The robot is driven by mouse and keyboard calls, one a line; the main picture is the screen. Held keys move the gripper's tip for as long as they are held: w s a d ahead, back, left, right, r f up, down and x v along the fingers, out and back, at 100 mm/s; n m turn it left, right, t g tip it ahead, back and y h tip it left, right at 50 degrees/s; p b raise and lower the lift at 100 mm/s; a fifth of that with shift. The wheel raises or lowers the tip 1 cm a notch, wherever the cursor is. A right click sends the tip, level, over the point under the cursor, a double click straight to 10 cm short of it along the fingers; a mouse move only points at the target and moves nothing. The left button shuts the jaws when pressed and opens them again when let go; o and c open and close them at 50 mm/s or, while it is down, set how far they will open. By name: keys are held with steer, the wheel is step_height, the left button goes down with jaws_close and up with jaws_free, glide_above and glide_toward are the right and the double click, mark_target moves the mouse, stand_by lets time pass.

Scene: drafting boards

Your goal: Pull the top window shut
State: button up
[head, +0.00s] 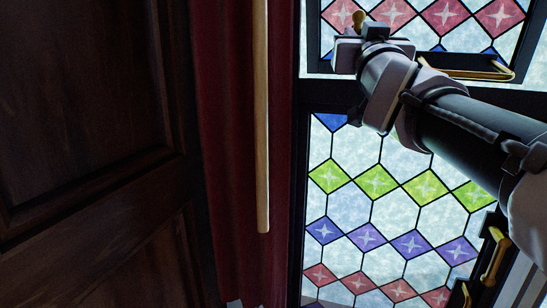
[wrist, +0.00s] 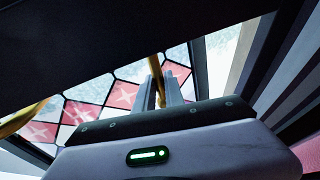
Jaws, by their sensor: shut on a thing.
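The top window (head: 395,37) has stained glass with red diamonds and a dark frame, cut off by the top of the head view. Its red diamonds also show in the wrist view (wrist: 123,96). My gripper (head: 357,28) is at its lower left part, and in the wrist view its two fingers (wrist: 161,88) are closed around a brass handle (wrist: 156,66). The handle's tip (head: 359,17) shows above my gripper in the head view. The rest of the handle is hidden by my gripper. How far the window stands open I cannot tell.
A brass bar (head: 465,73) runs along the top window's lower edge. Below is a larger stained-glass pane (head: 348,205) with brass fittings (head: 494,255) at lower right. A red curtain (head: 225,140), a hanging wooden rod (head: 262,120) and dark wood panelling (head: 85,110) stand left.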

steer(key=shift+s+a+f, duration=0.1)
steer(key=shift+s+a, duration=0.2)
steer(key=shift+s, duration=0.55)
steer(key=shift+s+a+f, duration=0.1)
steer(key=shift+s+a, duration=0.05)
steer(key=shift+s, duration=0.4)
steer(key=shift+s+a, duration=0.15)
steer(key=shift+s, duration=0.4)
steer(key=shift+s+a, duration=0.25)
steer(key=shift+s, duration=0.7)
steer(key=shift+s+a+f+p, duration=0.1)
steer(key=shift+s+a+p, duration=0.2)
steer(key=shift+s, duration=0.45)
steer(key=shift+s+a+f+p, duration=0.1)
steer(key=shift+s+a+p, duration=0.2)
steer(key=shift+s, duration=0.45)
steer(key=o, duration=0.9)
steer(key=shift+s+a, duration=0.1)
steer(key=shift+s, duration=0.1)
steer(key=shift+w+f, duration=0.1)
steer(key=shift+w, duration=0.05)
